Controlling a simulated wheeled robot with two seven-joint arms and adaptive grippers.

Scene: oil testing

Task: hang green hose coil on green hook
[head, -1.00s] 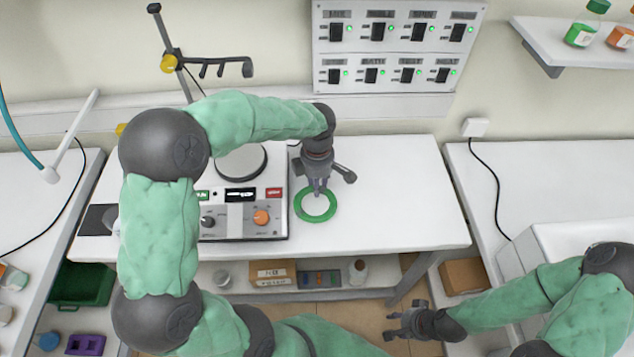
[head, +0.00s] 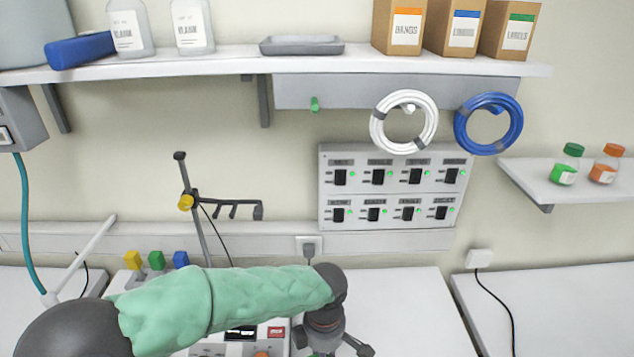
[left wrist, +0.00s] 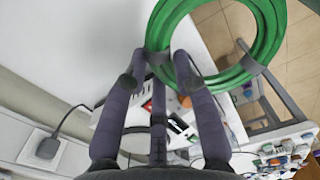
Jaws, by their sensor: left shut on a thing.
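The green hose coil (left wrist: 272,32) shows large in the left wrist view, its ring running out of the top of the picture. My left gripper (left wrist: 160,66) is shut on the coil's near edge. In the head view my left gripper (head: 328,348) is at the bottom edge, its fingertips cut off. The green hook (head: 314,103) is a small empty peg on the grey rail under the upper shelf, above and well apart from my gripper. My right gripper is out of view.
A white hose coil (head: 377,128) and a blue hose coil (head: 515,125) hang right of the green hook. The switch panel (head: 395,187) is below them. A stand with a clamp arm (head: 230,203) rises left of the panel.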

